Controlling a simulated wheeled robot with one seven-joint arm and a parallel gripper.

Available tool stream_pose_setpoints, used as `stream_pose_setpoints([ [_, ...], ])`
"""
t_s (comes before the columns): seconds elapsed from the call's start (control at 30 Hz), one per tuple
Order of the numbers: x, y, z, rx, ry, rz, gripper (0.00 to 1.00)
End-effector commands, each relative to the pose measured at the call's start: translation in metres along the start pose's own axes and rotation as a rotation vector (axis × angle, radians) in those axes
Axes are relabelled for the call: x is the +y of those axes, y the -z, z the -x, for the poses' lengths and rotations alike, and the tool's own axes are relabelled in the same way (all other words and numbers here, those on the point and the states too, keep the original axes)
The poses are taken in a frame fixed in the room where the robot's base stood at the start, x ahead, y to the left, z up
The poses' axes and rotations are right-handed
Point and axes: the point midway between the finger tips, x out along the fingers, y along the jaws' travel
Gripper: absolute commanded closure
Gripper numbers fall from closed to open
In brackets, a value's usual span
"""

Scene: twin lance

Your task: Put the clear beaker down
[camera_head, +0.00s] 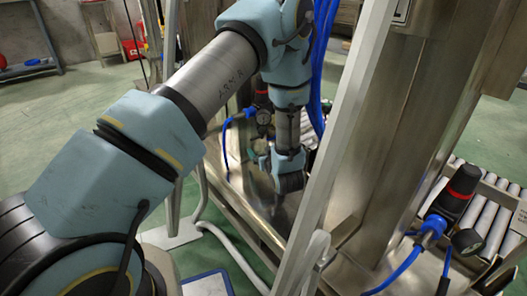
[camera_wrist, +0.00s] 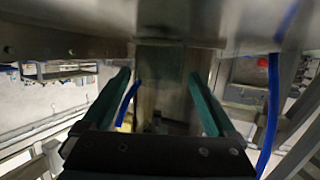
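My gripper (camera_head: 278,198) hangs pointing down over the steel frame's ledge in the head view, partly seen past a pale post. In the wrist view, the two green fingers of my gripper (camera_wrist: 160,76) stand well apart. I cannot tell whether this is the clear beaker or only steel behind the fingers. No clear beaker can be made out with certainty in either view.
A pale slanted post (camera_head: 345,125) stands close to the right of my arm. A steel column (camera_head: 400,130) rises behind it. Blue hoses (camera_head: 324,60) hang near my wrist. A roller conveyor (camera_head: 494,215) and a black-and-red valve (camera_head: 458,192) are at the right. Green floor lies left.

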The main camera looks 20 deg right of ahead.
Motion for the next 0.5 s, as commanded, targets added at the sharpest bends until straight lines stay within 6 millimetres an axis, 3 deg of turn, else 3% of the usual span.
stream_pose_setpoints([
  [0.3, 0.0, 0.004, 0.001, 0.0, 0.0, 0.0, 0.04],
  [0.5, 0.001, 0.005, 0.03, -0.002, -0.003, -0.002, 0.04],
])
